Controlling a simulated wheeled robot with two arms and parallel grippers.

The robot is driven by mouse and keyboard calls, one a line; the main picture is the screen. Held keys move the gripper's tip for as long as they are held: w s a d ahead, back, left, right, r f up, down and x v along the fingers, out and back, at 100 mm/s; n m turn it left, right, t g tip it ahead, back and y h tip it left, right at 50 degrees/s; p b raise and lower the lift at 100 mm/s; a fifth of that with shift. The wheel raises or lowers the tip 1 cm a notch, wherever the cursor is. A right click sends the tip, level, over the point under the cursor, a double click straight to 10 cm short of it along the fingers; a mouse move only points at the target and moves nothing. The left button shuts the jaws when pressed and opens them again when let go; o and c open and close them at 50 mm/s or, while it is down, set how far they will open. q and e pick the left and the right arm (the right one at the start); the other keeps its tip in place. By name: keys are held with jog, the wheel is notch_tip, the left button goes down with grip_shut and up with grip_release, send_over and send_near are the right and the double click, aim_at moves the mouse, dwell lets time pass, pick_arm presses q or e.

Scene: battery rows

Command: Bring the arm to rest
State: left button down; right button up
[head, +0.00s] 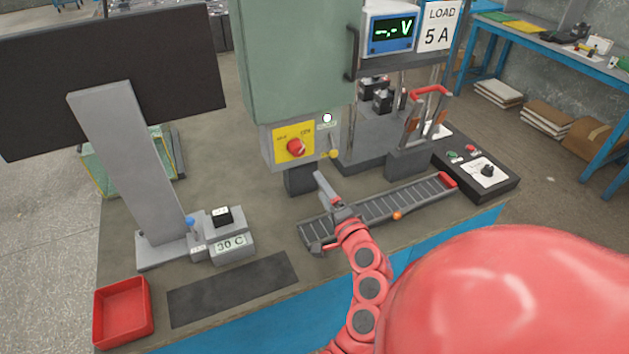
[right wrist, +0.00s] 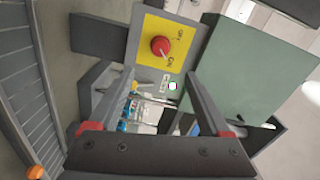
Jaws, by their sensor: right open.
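My right arm, red with dark joints, comes up from the bottom of the head view. Its right gripper (head: 322,182) hangs over the bench just beyond the left end of the roller track, below the yellow switch panel (head: 294,142). In the right wrist view, the right gripper (right wrist: 160,80) has its two grey fingers wide apart with nothing gripped between them. The red knob (right wrist: 160,46) of the panel shows just past the fingertips. My left gripper is in neither view.
The roller track (head: 385,207) lies right of the gripper. A green cabinet (head: 295,60) stands above the panel. A monitor (head: 110,75), a 30 C block (head: 231,247), a dark mat (head: 232,289) and a red tray (head: 123,309) are left. Bare bench lies between block and track.

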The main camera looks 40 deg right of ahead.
jog(key=shift+v, duration=0.95)
jog(key=shift+f, duration=0.1)
